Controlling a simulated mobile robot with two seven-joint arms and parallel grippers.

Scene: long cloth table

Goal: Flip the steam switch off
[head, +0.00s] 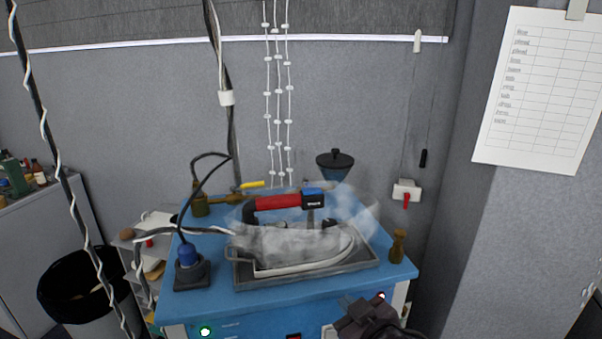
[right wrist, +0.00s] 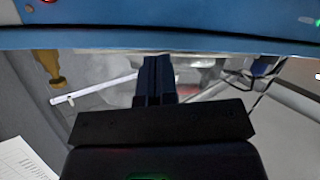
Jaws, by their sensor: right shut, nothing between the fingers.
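The blue steam station (head: 190,305) stands against the grey wall. A grey iron with a red handle (head: 278,202) rests on its tray, wrapped in white steam. The front panel carries a lit green lamp (head: 205,331), a red switch (head: 293,336) cut by the frame edge and a small red light (head: 381,295). No readable label shows which control is for steam. My right gripper (head: 352,310) is shut and empty, in front of the panel's right part. My left gripper is out of view.
A wooden peg (head: 398,245) stands at the station's right edge. A blue plug (head: 188,255) with a cable sits at the left. A white wall box with a red lever (head: 406,193) hangs behind. A black bin (head: 75,285) is at the far left.

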